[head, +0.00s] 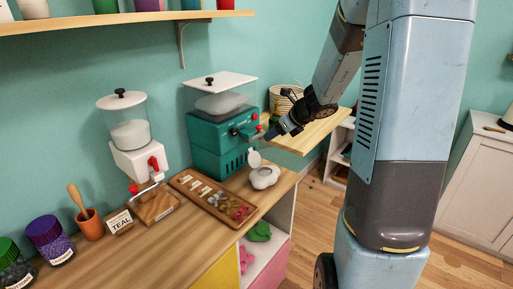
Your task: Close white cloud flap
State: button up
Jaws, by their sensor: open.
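The white cloud (264,177) sits on the wooden counter near its right front edge, in front of the teal machine. Its white flap (254,158) stands raised, roughly upright, at the cloud's back left. My gripper (268,136) is above and behind the cloud, next to the teal machine's front, apart from the flap as far as I can tell. It is open and looks small here; nothing shows between its fingers.
The teal machine (207,135) with a clear hopper stands just left of my gripper. A wooden tray (189,188) with small pieces lies left of the cloud. A white dispenser (138,160) stands farther left. A raised wooden board (314,135) lies right of my gripper.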

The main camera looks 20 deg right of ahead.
aim_at(251, 150)
jog(key=x, duration=1.3)
jog(key=shift+c, duration=0.4)
grip_shut()
jog(key=shift+s, duration=0.1)
